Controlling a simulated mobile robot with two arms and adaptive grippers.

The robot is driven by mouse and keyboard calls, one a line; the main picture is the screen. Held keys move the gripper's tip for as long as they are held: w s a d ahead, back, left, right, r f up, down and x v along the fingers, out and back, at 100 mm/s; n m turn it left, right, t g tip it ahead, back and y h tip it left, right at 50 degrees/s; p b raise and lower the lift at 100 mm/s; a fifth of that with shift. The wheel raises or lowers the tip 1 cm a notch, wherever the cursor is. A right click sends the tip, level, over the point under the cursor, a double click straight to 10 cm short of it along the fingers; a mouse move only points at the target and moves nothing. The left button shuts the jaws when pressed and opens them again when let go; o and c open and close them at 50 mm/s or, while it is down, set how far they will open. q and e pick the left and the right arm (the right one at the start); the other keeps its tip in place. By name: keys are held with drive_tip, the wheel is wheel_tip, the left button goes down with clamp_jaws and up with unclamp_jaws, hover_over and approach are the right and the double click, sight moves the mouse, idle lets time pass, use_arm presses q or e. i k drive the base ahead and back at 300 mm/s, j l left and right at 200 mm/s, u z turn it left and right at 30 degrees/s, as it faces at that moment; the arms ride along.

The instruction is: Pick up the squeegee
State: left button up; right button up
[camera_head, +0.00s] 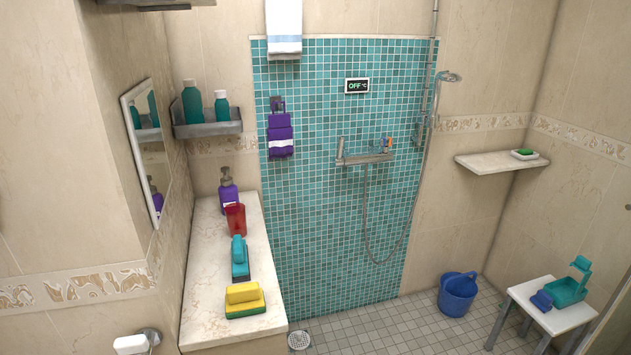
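I cannot make out a squeegee for certain. A teal tool with an upright grip and dark base (239,262) stands on the marble counter (205,275), between a red cup (235,219) and a yellow block on a green base (245,292). A purple item (280,135) hangs from a dark hook on the teal tiled wall (330,230). A teal item with a raised head (568,290) and a small blue item (541,300) rest on the white stool (545,317) at lower right. Neither of my grippers is in view.
A purple pump bottle (228,190) stands at the counter's back. A shelf (208,128) with teal bottles is above it, beside a mirror (146,150). A blue bucket (458,294) is on the floor. A shower hose (366,215) hangs mid-wall.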

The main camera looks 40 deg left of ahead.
sight(241, 272)
drive_tip(key=u, duration=1.8)
